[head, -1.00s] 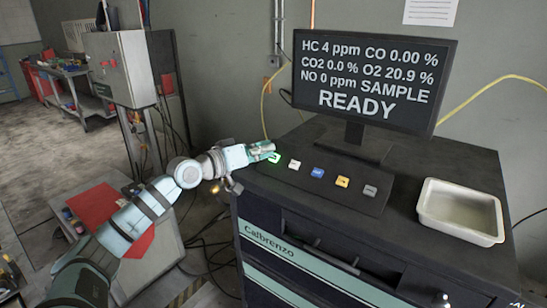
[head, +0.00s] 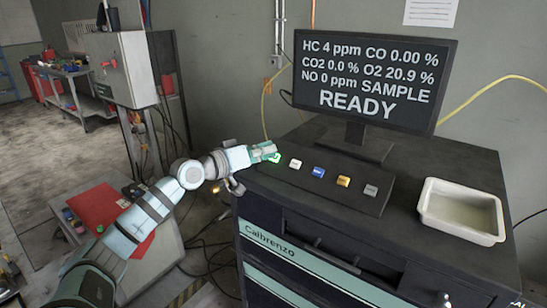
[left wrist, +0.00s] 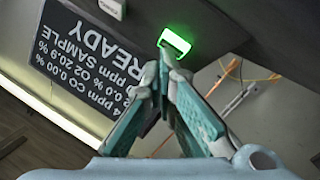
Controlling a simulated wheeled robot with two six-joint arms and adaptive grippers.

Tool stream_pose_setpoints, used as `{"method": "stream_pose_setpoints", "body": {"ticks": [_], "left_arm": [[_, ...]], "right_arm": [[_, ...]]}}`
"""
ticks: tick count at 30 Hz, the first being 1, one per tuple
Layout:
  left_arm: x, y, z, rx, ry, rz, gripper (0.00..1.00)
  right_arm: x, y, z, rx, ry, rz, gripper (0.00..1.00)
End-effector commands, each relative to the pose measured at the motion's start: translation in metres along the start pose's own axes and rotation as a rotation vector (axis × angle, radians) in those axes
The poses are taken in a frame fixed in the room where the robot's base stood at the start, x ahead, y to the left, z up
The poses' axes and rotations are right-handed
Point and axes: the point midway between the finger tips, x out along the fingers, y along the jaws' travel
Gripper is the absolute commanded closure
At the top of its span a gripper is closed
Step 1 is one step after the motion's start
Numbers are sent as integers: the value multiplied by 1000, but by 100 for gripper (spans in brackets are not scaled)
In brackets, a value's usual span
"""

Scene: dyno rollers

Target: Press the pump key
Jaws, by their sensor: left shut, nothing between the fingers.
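A row of keys lies on a dark sloped panel on the analyser cabinet: a green-lit key (head: 275,159), a white key (head: 295,163), a blue key (head: 318,172), a yellow key (head: 343,181) and a grey key (head: 370,190). Their labels are too small to read, so I cannot tell which is the pump key. My left gripper (head: 274,150) is shut and empty, its fingertips at the green-lit key and partly covering it. In the left wrist view the fingertips (left wrist: 165,52) overlap the edge of the glowing green-lit key (left wrist: 176,42); contact is unclear. My right gripper is out of view.
The monitor (head: 372,80) behind the keys reads READY and SAMPLE. A white tray (head: 461,210) stands on the cabinet top (head: 400,165) at right. A red-topped cart (head: 100,207) stands by my left arm. Yellow hoses run along the wall.

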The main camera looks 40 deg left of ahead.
Motion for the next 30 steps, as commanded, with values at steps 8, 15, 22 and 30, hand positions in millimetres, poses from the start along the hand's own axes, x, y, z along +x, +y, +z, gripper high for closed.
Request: {"method": "stream_pose_setpoints", "body": {"ticks": [8,15,22,30], "left_arm": [[-6,4,-5,1,-1,-1,100],[-6,4,-5,1,0,0,100],[-24,17,-21,7,-2,-6,100],[-42,32,-37,3,0,-10,100]], "right_arm": [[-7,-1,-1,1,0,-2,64],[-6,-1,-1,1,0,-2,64],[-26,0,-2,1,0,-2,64],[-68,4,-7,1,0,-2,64]]}}
